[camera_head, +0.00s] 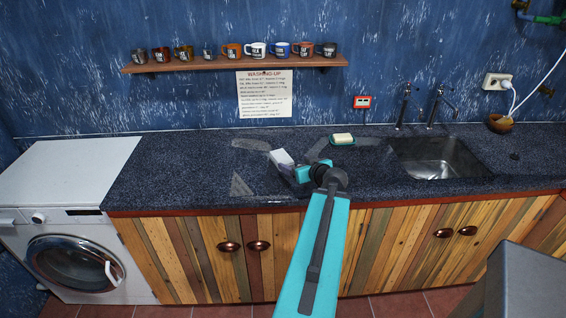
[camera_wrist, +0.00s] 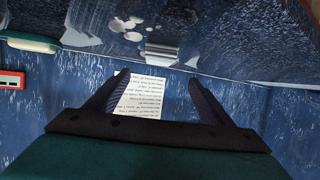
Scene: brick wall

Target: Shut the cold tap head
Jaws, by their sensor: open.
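Two dark metal taps stand at the back of the counter behind the sink (camera_head: 425,170): a left tap (camera_head: 404,105) and a right tap (camera_head: 438,106). I cannot tell which is the cold one, nor how their heads are turned. My gripper (camera_head: 277,157) is over the counter, left of the sink and well away from both taps. In the wrist view my gripper (camera_wrist: 152,90) has its two dark fingers spread with nothing held; a paper notice shows behind them. No tap shows in the wrist view.
A soap bar (camera_head: 343,137) on a green dish lies between my gripper and the sink. A shelf of mugs (camera_head: 235,61) hangs above the notice (camera_head: 264,95). A red-framed plate (camera_head: 362,102) is on the wall. A brown bowl (camera_head: 501,123) stands right of the taps.

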